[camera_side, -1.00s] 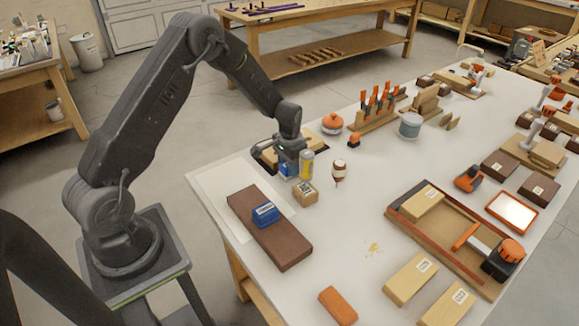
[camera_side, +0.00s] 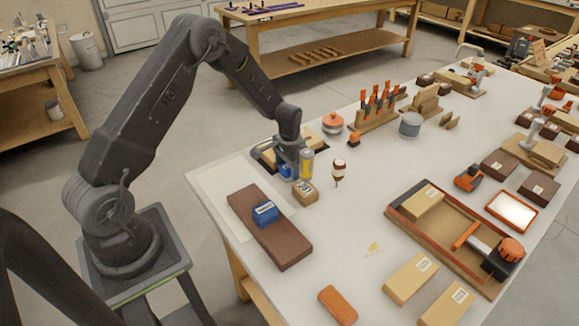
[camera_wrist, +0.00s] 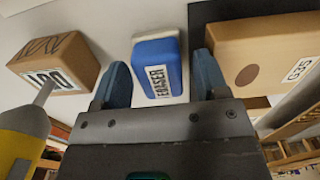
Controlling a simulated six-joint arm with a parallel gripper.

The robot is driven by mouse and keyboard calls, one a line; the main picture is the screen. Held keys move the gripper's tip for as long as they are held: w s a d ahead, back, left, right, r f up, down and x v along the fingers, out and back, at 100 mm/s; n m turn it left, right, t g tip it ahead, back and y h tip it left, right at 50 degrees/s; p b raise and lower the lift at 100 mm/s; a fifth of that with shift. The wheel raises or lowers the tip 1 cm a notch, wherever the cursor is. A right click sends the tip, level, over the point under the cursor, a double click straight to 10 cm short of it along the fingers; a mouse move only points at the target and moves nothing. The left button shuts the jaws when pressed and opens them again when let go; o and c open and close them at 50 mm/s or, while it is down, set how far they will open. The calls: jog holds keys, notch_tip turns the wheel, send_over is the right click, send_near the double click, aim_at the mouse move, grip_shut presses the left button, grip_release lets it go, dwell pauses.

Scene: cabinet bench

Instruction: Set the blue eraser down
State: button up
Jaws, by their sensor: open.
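The blue eraser (camera_wrist: 158,66), with a white label reading ERASER and a pale side, lies between my gripper's fingers in the wrist view. My gripper (camera_wrist: 162,82) is open, with a finger on each side of the eraser and a visible gap on both sides. In the side view my gripper (camera_side: 291,172) is low over the near left part of the white bench, and a small patch of blue (camera_side: 285,170) shows at its fingers. Its lower edge is partly hidden there. Another blue block (camera_side: 265,213) with a label rests on a long brown slab.
A yellow cylinder (camera_side: 307,163) and a small labelled box (camera_side: 305,193) stand close beside my gripper. The wrist view shows cardboard-coloured boxes left (camera_wrist: 55,66) and right (camera_wrist: 262,52) of the fingers. A wood-rimmed tray (camera_side: 440,245) lies to the right. The bench middle is mostly clear.

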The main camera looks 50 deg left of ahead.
jog(key=s+d+r+t, duration=0.1)
jog(key=s+d+r, duration=0.15)
jog(key=r, duration=0.85)
jog(key=s+d+r, duration=0.2)
jog(key=d+r, duration=0.1)
jog(key=r, duration=0.8)
jog(key=s+d+r+t, duration=0.1)
jog(key=s+d+r, duration=0.1)
jog(key=s, duration=0.5)
jog(key=s+d+r+t, duration=0.2)
jog(key=s+d+r, duration=0.1)
jog(key=s, duration=0.4)
jog(key=s+d+r+t, duration=0.1)
jog(key=s+d+r, duration=0.2)
jog(key=s, duration=0.4)
jog(key=shift+d+r+t, duration=0.15)
jog(key=shift+d+t, duration=0.15)
jog(key=shift+d, duration=0.4)
jog(key=shift+s, duration=0.1)
